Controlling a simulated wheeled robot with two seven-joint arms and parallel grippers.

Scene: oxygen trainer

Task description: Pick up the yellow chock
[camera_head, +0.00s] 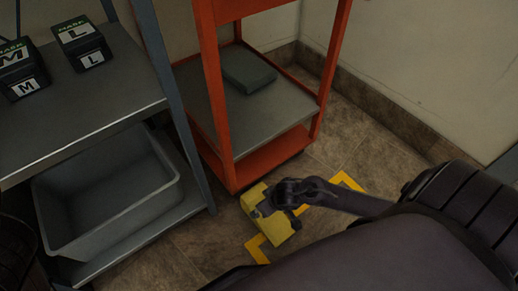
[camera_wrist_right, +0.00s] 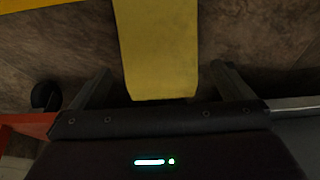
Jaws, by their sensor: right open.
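The yellow chock (camera_head: 272,222) is on the tiled floor, beside the front corner of the orange cart. My right gripper (camera_head: 288,199) is over it in the head view and hides part of its top. In the right wrist view the chock (camera_wrist_right: 157,45) extends between the two fingers of my right gripper (camera_wrist_right: 160,85). The fingers are open, with a gap on each side of the chock. My left gripper is not in view.
The orange cart (camera_head: 219,110) stands close behind the chock, with a caster (camera_wrist_right: 45,96) near the gripper. A grey shelf (camera_head: 100,110) with a grey bin (camera_head: 75,245) is at the left. Walls close the back right.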

